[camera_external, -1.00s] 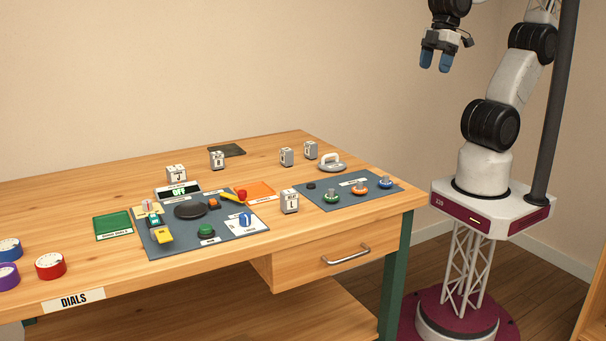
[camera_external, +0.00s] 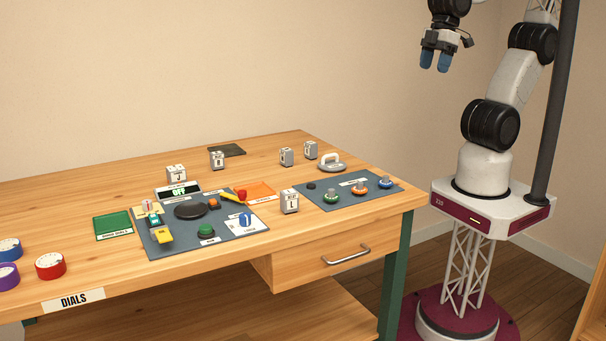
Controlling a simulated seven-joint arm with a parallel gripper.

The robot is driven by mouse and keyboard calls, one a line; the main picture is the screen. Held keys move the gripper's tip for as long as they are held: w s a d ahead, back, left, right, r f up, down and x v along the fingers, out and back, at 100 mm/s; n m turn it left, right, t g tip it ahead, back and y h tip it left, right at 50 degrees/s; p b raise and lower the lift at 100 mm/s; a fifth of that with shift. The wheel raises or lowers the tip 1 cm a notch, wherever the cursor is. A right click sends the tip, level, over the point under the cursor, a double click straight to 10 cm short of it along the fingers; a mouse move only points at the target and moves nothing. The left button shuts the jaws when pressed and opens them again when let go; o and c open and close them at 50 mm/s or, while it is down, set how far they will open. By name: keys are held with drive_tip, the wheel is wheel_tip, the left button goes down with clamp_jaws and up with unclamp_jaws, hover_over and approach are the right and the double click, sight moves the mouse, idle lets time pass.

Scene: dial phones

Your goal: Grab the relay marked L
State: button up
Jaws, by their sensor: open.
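The relay marked L (camera_external: 289,202) is a small grey block with a white label. It stands upright on the wooden table between the two dark mats, near the front edge. Similar relay blocks stand farther back: one with a J-like mark (camera_external: 176,174), one at the back (camera_external: 217,159), and two toward the right, one (camera_external: 286,156) and another (camera_external: 310,150); their marks are too small to read surely. My gripper (camera_external: 434,62) is open and empty, with blue fingertips pointing down. It hangs high at the upper right, well away from the relays.
The left mat (camera_external: 160,215) holds a black disc, a green button, switches and a display reading OFF. The right mat (camera_external: 340,199) holds several coloured knobs. A grey handled object (camera_external: 331,162) stands behind it. Green (camera_external: 113,225) and orange (camera_external: 262,190) trays lie beside the left mat.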

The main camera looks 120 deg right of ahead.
drive_tip(key=w+a+f+m+t, duration=0.1)
drive_tip(key=w+f+m+t, duration=0.25)
drive_tip(key=w+m, duration=0.75)
drive_tip(key=w+a+f+m+t, duration=0.15)
drive_tip(key=w+f+m, duration=0.5)
drive_tip(key=w, duration=0.85)
drive_tip(key=w+f+m+t, duration=0.3)
drive_tip(key=w+f+m, duration=0.3)
drive_tip(key=w+m, duration=0.3)
drive_tip(key=m+t+h, duration=0.1)
drive_tip(key=m+t, duration=0.1)
drive_tip(key=m, duration=0.7)
approach(292, 191)
drive_tip(key=shift+w+f, duration=0.1)
drive_tip(key=shift+w, duration=0.5)
drive_tip(key=shift+w+f, duration=0.15)
drive_tip(key=shift+w, duration=0.5)
drive_tip(key=shift+w+d+f+m+t, duration=0.1)
drive_tip(key=shift+w+f+m+t, duration=0.15)
drive_tip(key=shift+f+m+t, duration=0.25)
drive_tip(key=shift+f, duration=0.15)
drive_tip(key=shift+x, duration=1.25)
drive_tip(key=shift+f, duration=0.1)
